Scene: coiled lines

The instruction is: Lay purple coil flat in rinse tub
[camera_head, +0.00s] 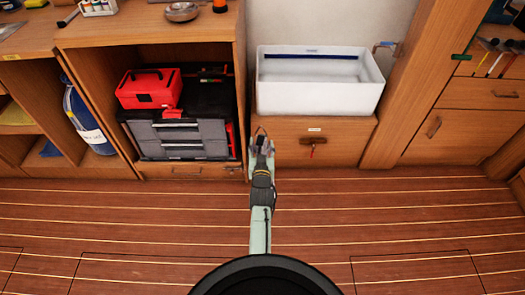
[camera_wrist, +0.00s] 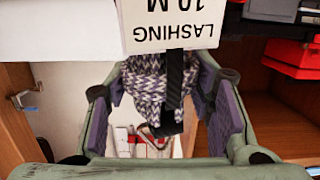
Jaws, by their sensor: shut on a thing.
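The purple coil (camera_wrist: 143,88), a purple-and-white braided line with a black strap and a white tag reading "LASHING 10 M", hangs between the fingers of my gripper (camera_wrist: 165,90) in the wrist view. The gripper is shut on it. In the head view my gripper (camera_head: 261,143) is in front of the left end of the drawer below the tub; the coil is too small to make out clearly there. The white rinse tub (camera_head: 318,98) sits on the counter above and right of my gripper. Its visible floor looks empty, with a dark blue line along its back wall.
Left of the gripper is an open cubby with a grey toolbox (camera_head: 182,138) and a red case (camera_head: 148,90). The plank floor is clear.

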